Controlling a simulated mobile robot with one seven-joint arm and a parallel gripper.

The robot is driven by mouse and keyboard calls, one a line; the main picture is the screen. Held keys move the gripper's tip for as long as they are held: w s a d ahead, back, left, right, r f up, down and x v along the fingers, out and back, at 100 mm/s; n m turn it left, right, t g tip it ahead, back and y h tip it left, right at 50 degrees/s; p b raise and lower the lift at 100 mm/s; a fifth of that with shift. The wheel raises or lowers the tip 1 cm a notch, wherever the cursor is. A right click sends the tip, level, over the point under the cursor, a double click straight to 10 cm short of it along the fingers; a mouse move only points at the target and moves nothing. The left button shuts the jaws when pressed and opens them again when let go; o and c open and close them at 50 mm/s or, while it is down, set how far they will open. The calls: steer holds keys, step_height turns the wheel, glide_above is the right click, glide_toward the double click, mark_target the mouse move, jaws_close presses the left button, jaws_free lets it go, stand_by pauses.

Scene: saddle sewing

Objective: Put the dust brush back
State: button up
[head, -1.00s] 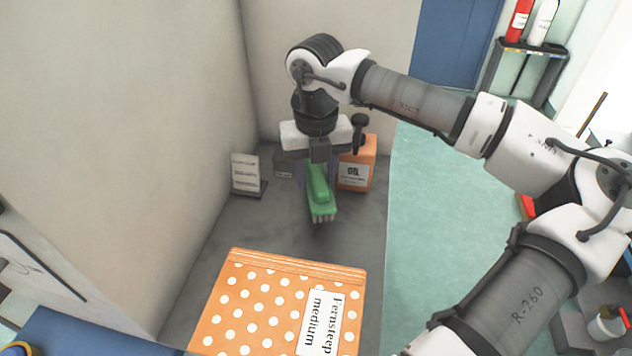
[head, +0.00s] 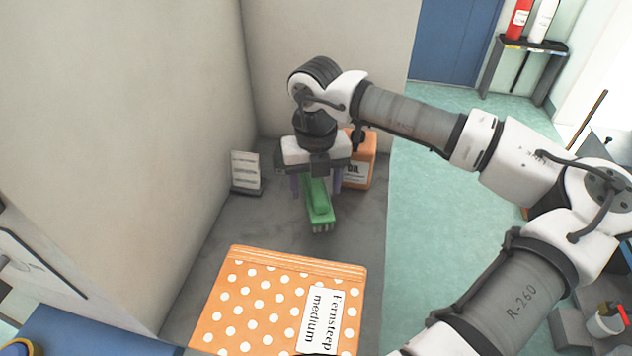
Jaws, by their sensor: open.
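The dust brush (head: 319,203) is green with pale bristles at its near end. It is on or just above the grey worktop (head: 268,222), in front of the back wall. My gripper (head: 317,188) is above the brush and points down. Its two fingers are apart, one on each side of the brush, with visible gaps between them and the green body. The far part of the brush is hidden under my gripper.
An orange oil container (head: 361,165) stands close behind and right of my gripper. A small white sign card (head: 246,172) stands to the left by the wall. An orange polka-dot packet (head: 262,300) labelled "Fernsteep medium" lies in front. Grey worktop is free between packet and brush.

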mark_target(316, 183)
step_height(316, 183, up, 12)
steer(key=b, duration=0.1)
steer(key=shift+r, duration=0.15)
stand_by(0.3)
